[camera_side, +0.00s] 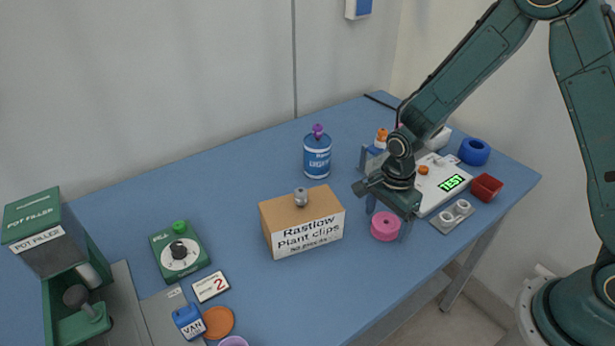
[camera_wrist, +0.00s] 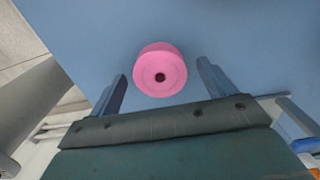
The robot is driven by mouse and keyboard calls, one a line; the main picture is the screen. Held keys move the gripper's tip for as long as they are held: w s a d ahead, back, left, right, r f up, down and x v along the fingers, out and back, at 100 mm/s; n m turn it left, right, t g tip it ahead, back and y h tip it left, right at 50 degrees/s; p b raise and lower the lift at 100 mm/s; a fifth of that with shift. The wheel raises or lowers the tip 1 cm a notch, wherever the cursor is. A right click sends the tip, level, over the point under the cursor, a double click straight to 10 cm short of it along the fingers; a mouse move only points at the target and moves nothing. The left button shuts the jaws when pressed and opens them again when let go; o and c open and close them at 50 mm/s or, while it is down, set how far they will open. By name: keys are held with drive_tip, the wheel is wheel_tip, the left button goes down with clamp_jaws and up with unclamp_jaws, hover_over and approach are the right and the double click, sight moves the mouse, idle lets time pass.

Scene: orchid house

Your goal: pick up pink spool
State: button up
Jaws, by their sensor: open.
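The pink spool (camera_side: 385,226) lies on the blue table near its front edge, below my gripper (camera_side: 388,218) in the side view. My gripper (camera_wrist: 162,78) is open and empty, with one finger to the left and one to the right of the spool. I cannot tell whether a finger touches it.
A cardboard plant clips box (camera_side: 303,222) stands left of the spool. A blue bottle (camera_side: 317,158) stands behind.

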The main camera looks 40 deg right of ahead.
sight(386, 222)
drive_tip(key=c, duration=1.1)
drive_tip(key=shift+r, duration=0.1)
wheel_tip(386, 222, up, 20)
drive_tip(key=shift+f, duration=0.1)
idle(0.3)
idle(0.5)
